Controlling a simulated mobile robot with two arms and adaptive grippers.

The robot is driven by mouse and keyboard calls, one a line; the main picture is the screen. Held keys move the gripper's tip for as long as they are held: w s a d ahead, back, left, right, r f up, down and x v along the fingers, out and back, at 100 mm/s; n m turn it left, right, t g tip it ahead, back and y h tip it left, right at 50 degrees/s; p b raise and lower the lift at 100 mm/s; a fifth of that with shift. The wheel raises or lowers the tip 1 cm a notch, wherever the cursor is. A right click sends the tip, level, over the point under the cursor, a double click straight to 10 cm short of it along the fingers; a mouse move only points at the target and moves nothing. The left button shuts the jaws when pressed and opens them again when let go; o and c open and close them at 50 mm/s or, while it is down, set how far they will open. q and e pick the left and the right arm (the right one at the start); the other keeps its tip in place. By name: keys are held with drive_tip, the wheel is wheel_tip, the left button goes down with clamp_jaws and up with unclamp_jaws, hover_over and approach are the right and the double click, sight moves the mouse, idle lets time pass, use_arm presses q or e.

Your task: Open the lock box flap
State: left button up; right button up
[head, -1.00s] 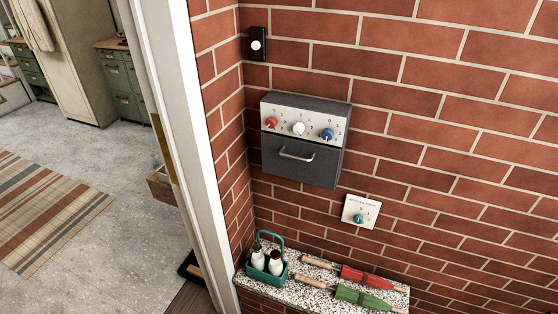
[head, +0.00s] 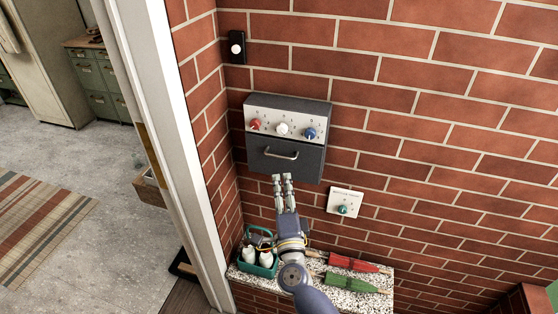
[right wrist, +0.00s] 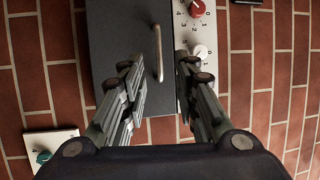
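The lock box (head: 247,103) is a dark grey wall box with a white dial panel (head: 268,122) holding red, white and blue knobs. Below it the dark flap (head: 262,163) is closed and has a silver bar handle (head: 281,155). My right gripper (head: 282,178) is just below the handle in the head view, fingers pointing up at the flap. In the right wrist view my right gripper (right wrist: 160,68) is open and empty. The handle (right wrist: 159,53) appears between its fingertips, apart from them, in front of the flap (right wrist: 118,42). My left gripper is not in view.
A white plate with a green knob (head: 345,203) is on the brick wall, right of my gripper. A white door frame (head: 175,140) stands left.

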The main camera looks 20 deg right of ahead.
sight(279, 163)
drive_tip(key=p+x, duration=0.1)
drive_tip(key=x, duration=0.7)
drive_tip(key=shift+w+d, duration=0.1)
drive_tip(key=shift+w, duration=0.3)
clamp_jaws()
